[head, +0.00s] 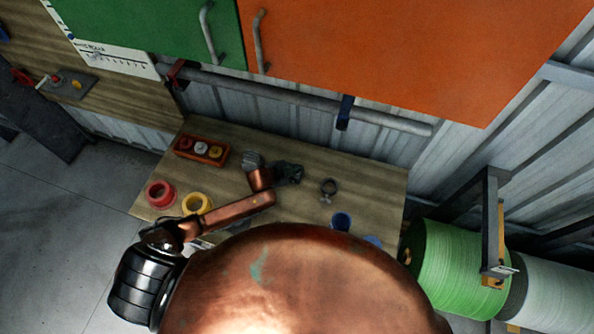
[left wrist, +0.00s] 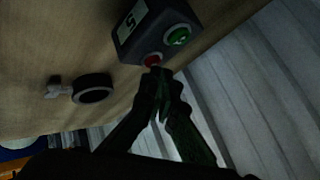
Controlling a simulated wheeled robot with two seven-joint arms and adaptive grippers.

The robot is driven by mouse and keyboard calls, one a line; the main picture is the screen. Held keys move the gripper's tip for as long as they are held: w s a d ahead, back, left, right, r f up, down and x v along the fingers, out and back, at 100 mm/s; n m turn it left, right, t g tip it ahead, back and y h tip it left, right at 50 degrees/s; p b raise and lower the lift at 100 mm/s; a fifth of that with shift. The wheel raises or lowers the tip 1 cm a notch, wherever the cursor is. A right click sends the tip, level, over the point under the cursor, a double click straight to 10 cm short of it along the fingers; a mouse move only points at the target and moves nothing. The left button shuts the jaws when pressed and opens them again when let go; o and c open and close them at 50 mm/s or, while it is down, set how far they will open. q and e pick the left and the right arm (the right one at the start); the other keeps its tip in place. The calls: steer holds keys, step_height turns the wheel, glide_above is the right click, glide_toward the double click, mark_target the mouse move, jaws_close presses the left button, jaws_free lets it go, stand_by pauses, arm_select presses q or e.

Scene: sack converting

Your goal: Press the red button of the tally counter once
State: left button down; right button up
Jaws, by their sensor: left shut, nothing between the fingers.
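The tally counter (left wrist: 140,38) is a dark grey box in the left wrist view. It has a pale label with what looks like a 5, a green button (left wrist: 178,36) and a red button (left wrist: 152,59). My left gripper (left wrist: 158,74) is shut and empty, its fingertips right at the red button. I cannot tell whether they touch it, and they cover part of its lower edge. In the head view my left gripper (head: 288,173) is a dark shape over the bench, and I cannot make out the counter apart from it. My right gripper is in neither view.
The wooden bench (head: 370,180) holds a ring clamp (head: 328,187), a red tray (head: 183,153) of small parts, a red ring (head: 160,193), a yellow ring (head: 197,203) and a blue cup (head: 341,221). A grey rail (head: 290,98) runs behind.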

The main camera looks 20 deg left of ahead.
arm_select(q)
steer(key=shift+f, duration=0.35)
steer(key=shift+r, duration=0.1)
stand_by(0.5)
steer(key=shift+r+p, duration=0.8)
steer(key=shift+p, duration=0.05)
step_height(320, 180, up, 5)
steer(key=p, duration=0.5)
stand_by(0.6)
